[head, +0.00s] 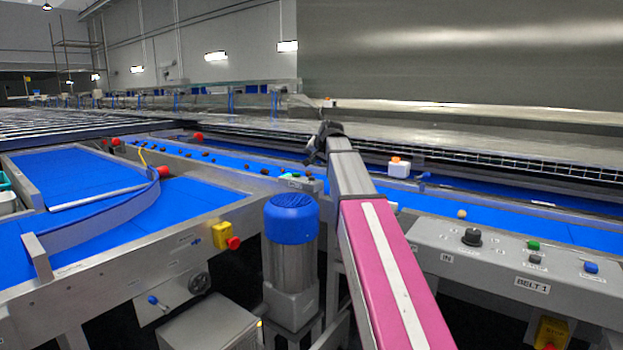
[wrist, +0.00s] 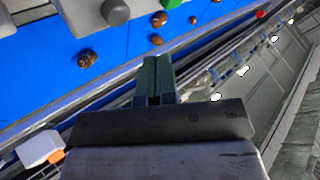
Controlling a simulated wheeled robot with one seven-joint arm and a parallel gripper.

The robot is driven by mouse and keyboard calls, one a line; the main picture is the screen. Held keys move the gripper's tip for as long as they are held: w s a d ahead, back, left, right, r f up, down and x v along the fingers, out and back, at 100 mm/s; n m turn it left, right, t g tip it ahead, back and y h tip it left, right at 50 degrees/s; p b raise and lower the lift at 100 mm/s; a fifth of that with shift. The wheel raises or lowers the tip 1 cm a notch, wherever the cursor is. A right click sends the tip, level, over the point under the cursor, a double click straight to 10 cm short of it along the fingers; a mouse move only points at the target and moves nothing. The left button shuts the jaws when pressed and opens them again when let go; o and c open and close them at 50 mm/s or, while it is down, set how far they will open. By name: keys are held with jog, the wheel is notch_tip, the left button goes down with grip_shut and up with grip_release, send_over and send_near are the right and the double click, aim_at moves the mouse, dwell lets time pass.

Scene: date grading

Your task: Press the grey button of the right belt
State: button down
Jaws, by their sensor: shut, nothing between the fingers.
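A control panel (head: 455,250) labelled BELT 1 stands at the right in the head view. It carries a black knob (head: 471,237), a green button (head: 533,245), a dark grey button (head: 536,259) and a blue button (head: 591,267). A second small panel (head: 300,184) lies left of my arm, partly hidden by it. My gripper (head: 318,150) is above the far belt, away from the BELT 1 panel. In the wrist view its fingers (wrist: 155,82) are shut and empty. A grey button (wrist: 116,12) and a green one (wrist: 172,3) show at that view's top, apart from the fingertips.
Brown dates (wrist: 88,60) lie on the blue belt (head: 225,160). A white box with an orange top (head: 399,169) stands beyond my arm. A blue-capped motor (head: 291,240) and a yellow box with a red button (head: 225,236) stand left of my arm.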

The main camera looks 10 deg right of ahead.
aim_at(313, 177)
jog(key=shift+f, duration=1.6)
dwell(0.9)
jog(key=shift+f, duration=0.7)
dwell(0.8)
jog(key=shift+r, duration=0.85)
jog(key=shift+r, duration=0.1)
jog(key=shift+r, duration=2.45)
